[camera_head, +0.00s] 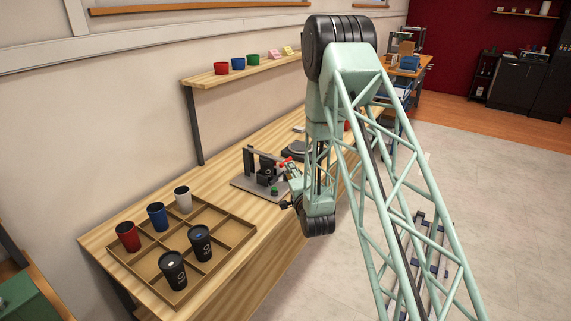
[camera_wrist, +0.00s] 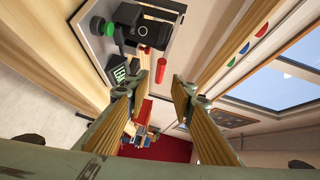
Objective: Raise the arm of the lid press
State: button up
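The lid press appears to be the dark bench device (camera_head: 262,168) on a grey base plate, with a green knob (camera_head: 274,190) and a red-tipped part (camera_head: 285,162) on its right side. In the wrist view, a red cylindrical handle (camera_wrist: 161,67) lies just beyond and between my fingertips, apart from both. A black cup with a pale logo (camera_wrist: 155,36) is in the device. My gripper (camera_wrist: 163,86) is open and empty, its two fingers on either side of the view. In the head view, it is close to the device's right side and hard to make out.
A compartment tray (camera_head: 167,292) on the wooden bench holds several cups at the front left. A small dark screen (camera_wrist: 124,72) shows beside the green knob in the wrist view. A wall shelf (camera_head: 215,79) with small coloured items is above the bench.

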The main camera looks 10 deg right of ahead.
jog(key=w, duration=0.6)
jog(key=w+f, duration=0.1)
jog(key=w, duration=0.2)
jog(key=shift+w+a+f+b, duration=0.1)
jog(key=shift+w+b, duration=0.2)
jog(key=shift+b, duration=0.05)
jog(key=shift+c, duration=0.3)
grip_shut()
